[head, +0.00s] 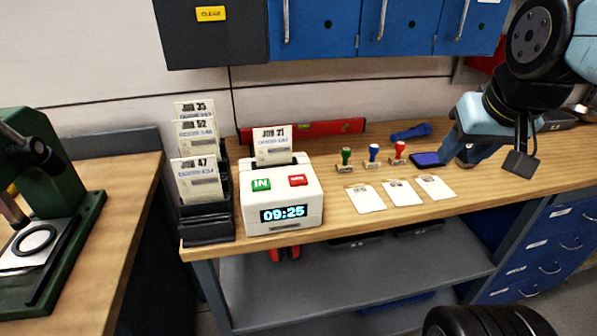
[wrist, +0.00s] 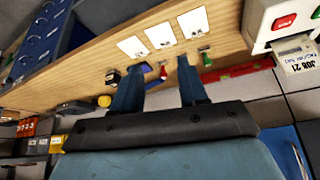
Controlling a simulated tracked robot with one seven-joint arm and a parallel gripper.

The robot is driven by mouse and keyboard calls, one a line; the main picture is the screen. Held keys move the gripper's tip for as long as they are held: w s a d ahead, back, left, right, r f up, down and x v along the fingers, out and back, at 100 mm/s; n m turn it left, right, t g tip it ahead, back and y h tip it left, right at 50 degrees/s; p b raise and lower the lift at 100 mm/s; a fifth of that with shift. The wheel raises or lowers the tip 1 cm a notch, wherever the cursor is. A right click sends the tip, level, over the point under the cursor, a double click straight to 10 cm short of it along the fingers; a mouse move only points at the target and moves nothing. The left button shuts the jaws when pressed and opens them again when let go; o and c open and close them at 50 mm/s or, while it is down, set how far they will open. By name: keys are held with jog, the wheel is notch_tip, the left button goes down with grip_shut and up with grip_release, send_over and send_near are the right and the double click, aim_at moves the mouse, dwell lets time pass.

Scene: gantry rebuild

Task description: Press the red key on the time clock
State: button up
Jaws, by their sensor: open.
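The white time clock (head: 283,204) stands on the wooden bench with its display reading 09:25. Its red key (head: 298,180) is on the top right and its green IN key (head: 261,184) on the top left. A JOB 21 card (head: 273,146) stands in its slot. In the wrist view the time clock (wrist: 262,30) is at the upper right, with the red key (wrist: 284,21) facing up. My gripper (head: 494,158) is open and empty, above the bench well to the right of the clock. Its two fingers (wrist: 158,84) are apart in the wrist view, away from the key.
A card rack (head: 208,222) stands left of the clock. Stamps (head: 373,154), three white cards (head: 402,193) and a blue ink pad (head: 426,159) lie between clock and gripper. A red level (head: 330,128) lies behind. Blue cabinets (head: 330,28) hang above.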

grip_shut()
dwell(0.4)
dwell(1.4)
